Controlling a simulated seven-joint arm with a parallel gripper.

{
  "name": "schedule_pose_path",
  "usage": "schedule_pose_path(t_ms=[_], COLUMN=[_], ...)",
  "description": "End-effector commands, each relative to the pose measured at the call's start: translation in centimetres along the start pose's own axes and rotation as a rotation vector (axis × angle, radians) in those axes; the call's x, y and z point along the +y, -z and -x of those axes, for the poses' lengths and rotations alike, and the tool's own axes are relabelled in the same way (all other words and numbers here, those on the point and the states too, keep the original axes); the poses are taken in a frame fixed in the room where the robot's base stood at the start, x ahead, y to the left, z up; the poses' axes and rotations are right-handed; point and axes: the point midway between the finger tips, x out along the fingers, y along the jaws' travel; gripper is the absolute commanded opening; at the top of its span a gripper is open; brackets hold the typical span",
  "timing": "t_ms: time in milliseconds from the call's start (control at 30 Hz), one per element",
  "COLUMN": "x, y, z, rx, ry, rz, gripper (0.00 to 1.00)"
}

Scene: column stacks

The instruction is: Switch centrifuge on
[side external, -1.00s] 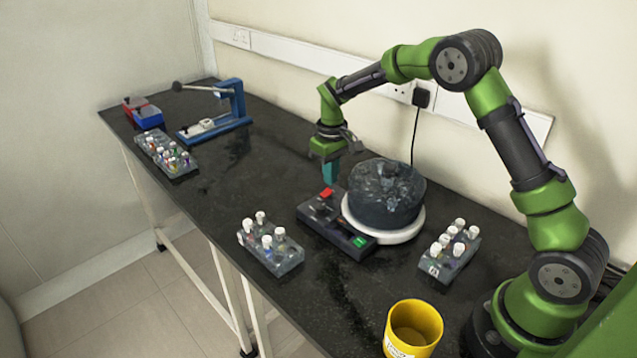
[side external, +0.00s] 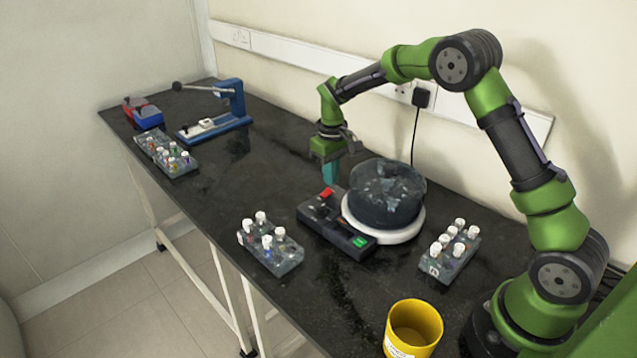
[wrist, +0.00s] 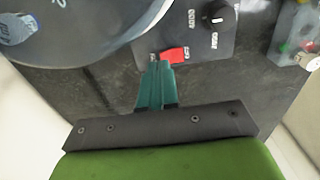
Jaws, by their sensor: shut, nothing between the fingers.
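The centrifuge (side external: 387,193) stands on the dark bench, a dark translucent bowl on a white round base. Its black control panel (side external: 335,228) lies along its front, with a red switch (side external: 327,193) at the far end and a green-lit part (side external: 359,241) at the near end. In the wrist view the red switch (wrist: 173,55) and a black knob (wrist: 219,15) show on the panel. My gripper (side external: 331,182) points down just behind the red switch. Its teal fingers (wrist: 161,66) are shut and empty, with tips right beside the switch; I cannot tell whether they touch it.
Tube racks stand left of the panel (side external: 270,248), right of the centrifuge (side external: 450,252) and at the far left (side external: 167,154). A yellow cup (side external: 413,327) is at the near edge. A blue press-like device (side external: 217,110) stands farther back. The bench between it and my gripper is clear.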

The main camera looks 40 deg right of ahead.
Motion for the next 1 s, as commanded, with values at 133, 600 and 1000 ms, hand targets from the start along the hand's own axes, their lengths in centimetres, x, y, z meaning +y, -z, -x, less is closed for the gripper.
schedule_pose_path(t_ms=[133, 600, 1000], x=[0.0, 0.0, 0.0], y=[0.0, 0.0, 0.0], z=[0.0, -0.7, -1.3], rx=[0.000, -0.001, -0.001], ry=[0.000, 0.000, 0.000], rz=[0.000, 0.000, 0.000], gripper=[0.00, 0.00, 0.00])
